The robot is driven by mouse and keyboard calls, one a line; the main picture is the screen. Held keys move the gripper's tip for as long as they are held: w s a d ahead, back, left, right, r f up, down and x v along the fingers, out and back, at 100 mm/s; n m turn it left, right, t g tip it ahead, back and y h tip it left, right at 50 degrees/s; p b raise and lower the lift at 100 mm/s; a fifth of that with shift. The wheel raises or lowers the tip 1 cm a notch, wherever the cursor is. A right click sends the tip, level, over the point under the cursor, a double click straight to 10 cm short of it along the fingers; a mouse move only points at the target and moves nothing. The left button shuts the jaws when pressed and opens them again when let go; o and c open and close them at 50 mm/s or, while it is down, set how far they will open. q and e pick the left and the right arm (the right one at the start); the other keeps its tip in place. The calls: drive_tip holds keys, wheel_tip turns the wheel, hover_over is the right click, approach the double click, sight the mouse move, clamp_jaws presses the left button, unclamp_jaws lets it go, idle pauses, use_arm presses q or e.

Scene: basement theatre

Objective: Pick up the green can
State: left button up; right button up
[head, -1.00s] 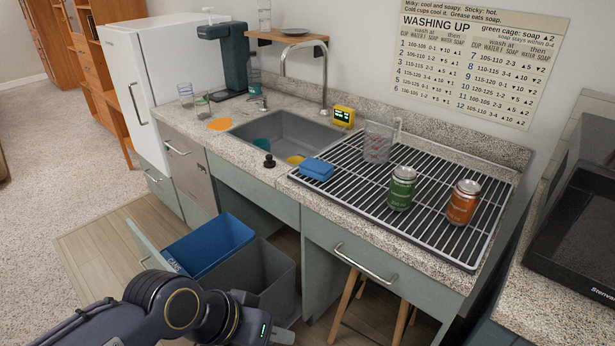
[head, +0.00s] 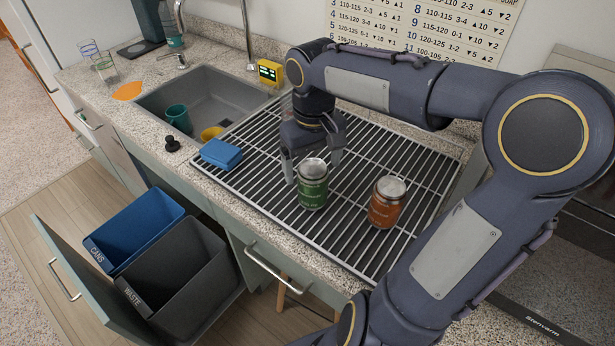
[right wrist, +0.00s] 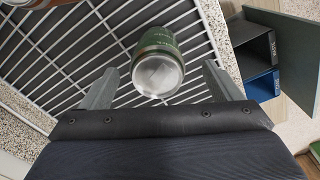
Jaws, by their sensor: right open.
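The green can (head: 312,186) stands upright on the black-and-white wire drying rack (head: 262,212), with its silver top showing. My right gripper (head: 312,170) is open, pointing down right behind the can in the head view, its fingers spread about as wide as the can. In the right wrist view the green can (right wrist: 157,62) lies between and just beyond the two open fingertips (right wrist: 160,85); I cannot tell whether they touch it. My left gripper is not in view.
An orange can (head: 386,204) stands close to the right of the green can. A blue sponge (head: 221,154) lies at the rack's left edge beside the sink (head: 205,95). Below are an open drawer with a blue CANS bin (head: 140,228) and a grey WASTE bin (head: 180,275).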

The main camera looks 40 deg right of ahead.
wheel_tip(320, 180, down, 2)
drive_tip(key=f, duration=0.4)
drive_tip(key=shift+w+d+f, duration=0.2)
drive_tip(key=shift+w+d, duration=0.05)
drive_tip(key=c, duration=1.1)
drive_tip(key=shift+o, duration=0.2)
drive_tip(key=shift+r, duration=0.15)
